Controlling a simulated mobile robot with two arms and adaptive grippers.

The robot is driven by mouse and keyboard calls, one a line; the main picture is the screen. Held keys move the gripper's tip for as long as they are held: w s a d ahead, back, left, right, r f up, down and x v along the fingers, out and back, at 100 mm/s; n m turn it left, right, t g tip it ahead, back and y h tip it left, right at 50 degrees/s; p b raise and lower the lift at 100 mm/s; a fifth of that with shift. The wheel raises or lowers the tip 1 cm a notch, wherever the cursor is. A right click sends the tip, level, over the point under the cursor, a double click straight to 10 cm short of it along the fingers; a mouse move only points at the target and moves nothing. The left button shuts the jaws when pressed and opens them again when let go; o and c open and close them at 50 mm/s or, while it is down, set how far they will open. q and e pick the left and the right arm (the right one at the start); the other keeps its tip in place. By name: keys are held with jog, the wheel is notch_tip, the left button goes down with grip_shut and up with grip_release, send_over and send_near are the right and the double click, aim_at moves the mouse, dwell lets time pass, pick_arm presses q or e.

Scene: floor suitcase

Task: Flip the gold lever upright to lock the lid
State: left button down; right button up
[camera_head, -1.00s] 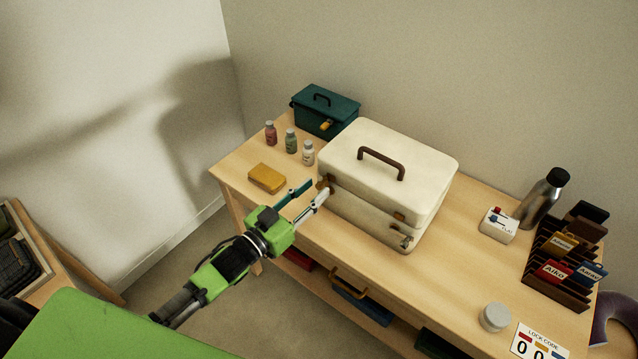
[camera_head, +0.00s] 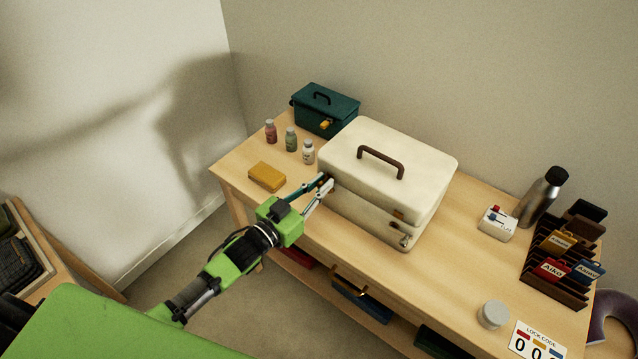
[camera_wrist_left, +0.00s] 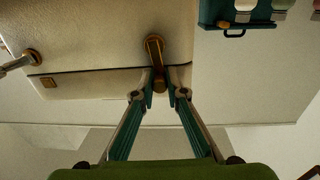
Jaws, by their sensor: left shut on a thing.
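The cream case (camera_head: 375,165) stands on the wooden bench with its lid down and a brown handle on top. Its front has a latch near the right corner (camera_head: 404,238). The gold lever (camera_wrist_left: 155,52) is on the case's left part of the front, across the lid seam in the left wrist view. My left gripper (camera_head: 326,181) is at this lever, its fingertips shut on the lever's end; it also shows in the left wrist view (camera_wrist_left: 160,78). In the head view the fingers mostly hide the lever. My right gripper is not in view.
A teal box (camera_head: 325,109) and several small bottles (camera_head: 291,140) stand behind on the left. A yellow block (camera_head: 267,177) lies near the gripper. A card rack (camera_head: 562,262), a flask (camera_head: 541,198) and a grey jar (camera_head: 493,314) are at the right.

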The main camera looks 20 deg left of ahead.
pick_arm(q)
jog(key=shift+s+d+m, duration=0.1)
jog(key=shift+d+m, duration=0.15)
jog(key=shift+m, duration=0.65)
jog(key=c, duration=2)
grip_release()
jog(key=v, duration=1.2)
jog(key=shift+s+d+r, duration=0.1)
